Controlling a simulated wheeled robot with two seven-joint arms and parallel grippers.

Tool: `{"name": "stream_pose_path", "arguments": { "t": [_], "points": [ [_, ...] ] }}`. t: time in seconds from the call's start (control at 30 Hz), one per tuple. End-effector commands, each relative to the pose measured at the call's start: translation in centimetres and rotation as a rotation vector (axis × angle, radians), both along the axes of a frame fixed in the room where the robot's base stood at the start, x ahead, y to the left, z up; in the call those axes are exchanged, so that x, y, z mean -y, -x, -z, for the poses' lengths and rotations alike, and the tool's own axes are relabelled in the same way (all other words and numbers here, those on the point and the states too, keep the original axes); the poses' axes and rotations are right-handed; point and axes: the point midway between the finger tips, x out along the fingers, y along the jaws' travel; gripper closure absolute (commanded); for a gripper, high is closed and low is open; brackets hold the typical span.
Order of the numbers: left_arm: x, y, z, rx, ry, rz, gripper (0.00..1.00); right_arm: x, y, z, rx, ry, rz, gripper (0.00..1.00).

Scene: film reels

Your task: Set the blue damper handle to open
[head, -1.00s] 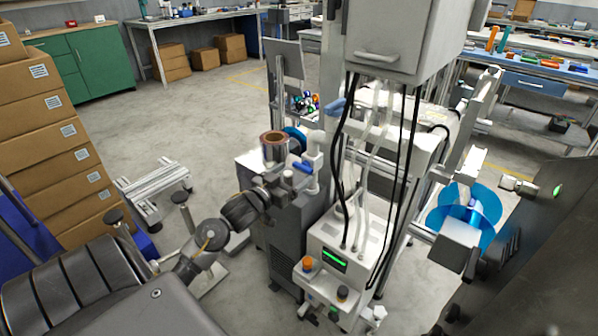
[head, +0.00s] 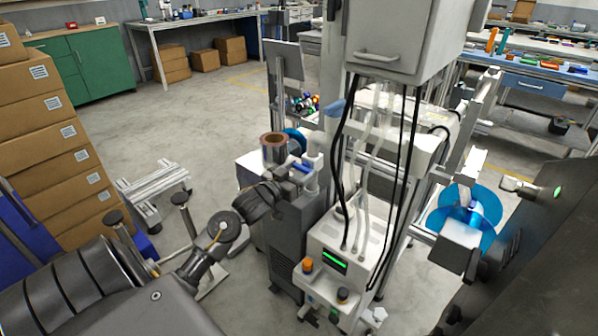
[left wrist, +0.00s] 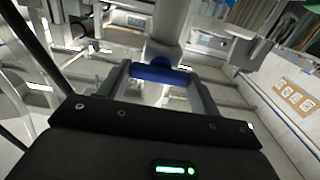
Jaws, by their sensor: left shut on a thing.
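The blue damper handle (head: 301,167) is a short blue bar on the pale upright pipe (head: 313,150), beside the copper-coloured reel. In the left wrist view the handle (left wrist: 160,74) lies crosswise in front of the pipe, between my two fingers. My left gripper (head: 296,172) reaches it from the lower left and is shut on it; its fingers are partly hidden in the head view.
A grey box-like unit (head: 296,235) stands below the handle. A white control box (head: 348,248) with knobs and hanging black cables are to its right. A blue reel (head: 447,212) is further right.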

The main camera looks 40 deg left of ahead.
Motion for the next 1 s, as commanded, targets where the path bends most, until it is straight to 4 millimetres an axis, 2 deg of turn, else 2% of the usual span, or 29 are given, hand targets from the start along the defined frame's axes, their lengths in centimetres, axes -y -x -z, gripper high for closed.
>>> {"name": "stream_pose_path", "arguments": {
  "t": [0.27, 0.43, 1.0],
  "points": [
    [0.0, 0.0, 0.0, -0.002, -0.041, 0.001, 0.59, 0.0, 0.0, 0.0, 0.0, 0.0, 0.0, 0.23],
    [0.0, 0.0, -0.1, -0.005, -0.132, 0.002, 0.59, 0.2, -0.2, 1.2, -0.004, 0.006, -0.003, 0.23],
    [0.1, 0.0, 0.0, -0.017, -0.653, 0.002, 0.59, 0.4, 1.5, 5.6, -0.034, 0.008, -0.008, 0.23]
  ]
}}
